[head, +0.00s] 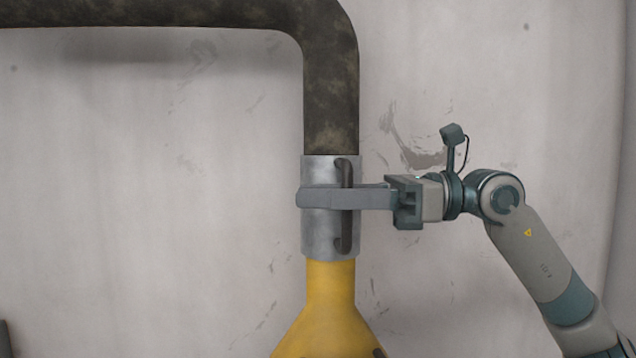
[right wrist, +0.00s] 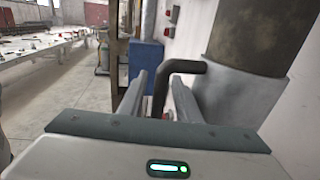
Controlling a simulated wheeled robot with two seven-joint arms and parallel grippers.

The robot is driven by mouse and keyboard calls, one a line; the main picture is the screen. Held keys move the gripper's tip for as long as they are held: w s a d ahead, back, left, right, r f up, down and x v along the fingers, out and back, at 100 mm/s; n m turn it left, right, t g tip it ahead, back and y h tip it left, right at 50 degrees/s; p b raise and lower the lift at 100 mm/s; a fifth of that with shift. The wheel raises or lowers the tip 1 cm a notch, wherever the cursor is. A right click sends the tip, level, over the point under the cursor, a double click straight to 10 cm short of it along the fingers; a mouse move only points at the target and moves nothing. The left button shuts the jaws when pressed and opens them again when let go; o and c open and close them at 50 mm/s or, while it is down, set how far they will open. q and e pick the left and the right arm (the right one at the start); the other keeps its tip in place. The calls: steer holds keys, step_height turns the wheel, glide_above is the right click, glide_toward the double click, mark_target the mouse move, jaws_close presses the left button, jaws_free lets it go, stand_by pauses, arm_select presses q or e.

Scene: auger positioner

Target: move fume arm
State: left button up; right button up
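The fume arm has a dark, stained pipe (head: 330,90) that runs along the top and bends down. Below it are a grey metal collar (head: 318,240) and a yellow hood (head: 330,310), cut off by the bottom edge. A dark upright bar handle (head: 346,172) is fixed to the collar. My right gripper (head: 322,198) reaches across the collar from the right. In the right wrist view, its fingers stand apart on either side of the handle (right wrist: 165,85), with gaps showing. The gripper is open around the handle. My left gripper is not in view.
A pale, scuffed wall (head: 150,200) fills the background. The right wrist view shows a long table (right wrist: 40,52) with small items at the far left, a blue box (right wrist: 145,62) and open floor. A small dark thing sits at the head view's lower left edge.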

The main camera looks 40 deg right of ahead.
steer(key=shift+w+a, duration=0.15)
steer(key=shift+a, duration=0.05)
jaws_close()
